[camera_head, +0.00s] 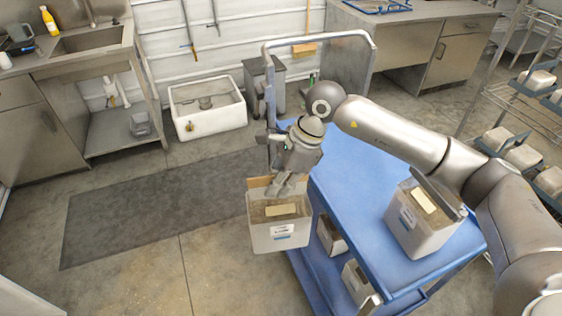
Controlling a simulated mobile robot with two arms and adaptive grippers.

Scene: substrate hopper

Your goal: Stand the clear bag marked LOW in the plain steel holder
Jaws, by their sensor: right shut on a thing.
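My right gripper (285,187) is shut on the upper edge of a pale, box-shaped bag (262,237) with brown contents. The bag hangs upright above the floor, just left of the blue cart. It has a cream patch on top and a white and blue label on its front; the writing is too small to read. A similar labelled bag (408,233) stands on the cart top at the right, with a grey edge behind it. I cannot make out which thing is the plain steel holder. My left gripper is not in view.
The blue cart (345,190) has a steel handle and more bags (358,285) on its lower shelf. A wire rack (490,90) with several bags stands at the right. A white basin (208,108) sits behind. The floor with a dark mat (150,205) is clear at left.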

